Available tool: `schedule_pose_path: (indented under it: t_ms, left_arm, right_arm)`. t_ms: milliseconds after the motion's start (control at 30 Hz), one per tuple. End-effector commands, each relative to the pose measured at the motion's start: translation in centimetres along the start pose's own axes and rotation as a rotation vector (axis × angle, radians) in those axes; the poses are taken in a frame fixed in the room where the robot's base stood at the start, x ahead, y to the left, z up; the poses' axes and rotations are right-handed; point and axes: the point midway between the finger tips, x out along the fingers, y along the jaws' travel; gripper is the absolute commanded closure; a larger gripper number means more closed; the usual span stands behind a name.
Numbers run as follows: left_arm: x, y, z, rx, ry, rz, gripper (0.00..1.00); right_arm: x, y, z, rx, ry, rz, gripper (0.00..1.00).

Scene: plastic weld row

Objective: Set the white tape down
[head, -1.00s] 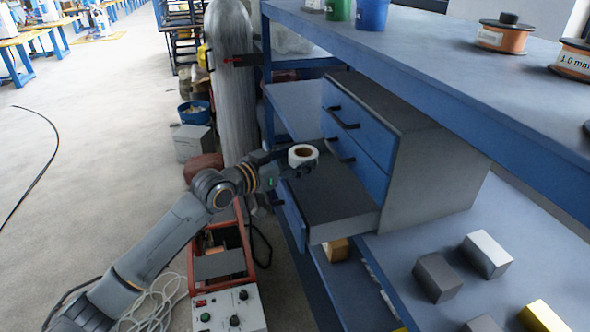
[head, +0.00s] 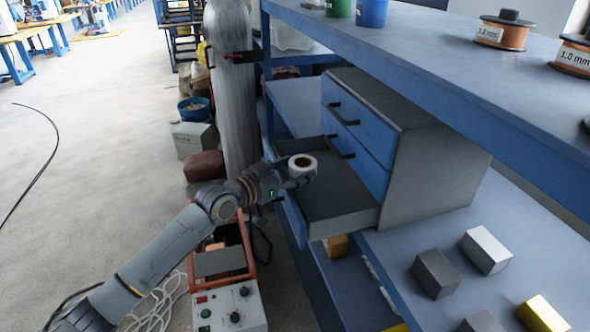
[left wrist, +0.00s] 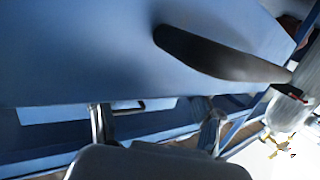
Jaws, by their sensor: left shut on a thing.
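The white tape (head: 303,162) is a white roll with a brown core. My left gripper (head: 291,176) is shut on it and holds it over the front part of the open bottom drawer (head: 345,212). The tape's hole faces up toward the head camera. The fingertips are partly hidden by the tape, and whether the tape touches the drawer is not clear. In the left wrist view, a blue drawer front (left wrist: 120,50) with a dark handle (left wrist: 215,58) is close by; the tape cannot be made out there. My right gripper is not in view.
The grey cabinet (head: 435,178) has closed blue drawers above the open one. A blue shelf (head: 450,75) with wire spools (head: 505,33) runs overhead. Grey and yellow blocks lie on the lower shelf at right. A gas cylinder (head: 232,100) and a red-framed machine (head: 225,263) stand left.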

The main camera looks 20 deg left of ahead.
Motion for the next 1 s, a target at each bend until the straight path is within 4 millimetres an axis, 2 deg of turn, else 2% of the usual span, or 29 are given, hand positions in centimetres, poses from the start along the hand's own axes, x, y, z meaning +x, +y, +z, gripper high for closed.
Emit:
schedule_pose_path:
  t_ms: [33,133,500,667,733,1000]
  left_arm:
    - [0.0,0.1,0.5,-0.004,-0.011,0.002,0.3]
    - [0.0,0.1,0.6,-0.005,-0.013,0.002,0.11]
    - [0.0,0.0,0.6,-0.005,-0.014,0.0,0.11]
    - [-0.2,0.0,-1.1,-0.005,-0.011,0.0,0.11]
    - [-1.4,-0.1,-0.5,-0.002,-0.014,-0.001,0.11]
    - [-7.6,0.0,-0.5,0.001,-0.013,0.0,0.11]
  right_arm:
    - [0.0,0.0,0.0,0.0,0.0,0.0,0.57]
    - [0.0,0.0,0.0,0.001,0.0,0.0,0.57]
    - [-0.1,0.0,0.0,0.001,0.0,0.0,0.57]
    - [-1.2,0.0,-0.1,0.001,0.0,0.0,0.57]
    - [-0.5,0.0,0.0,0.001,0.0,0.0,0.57]
    - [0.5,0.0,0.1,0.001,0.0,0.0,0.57]
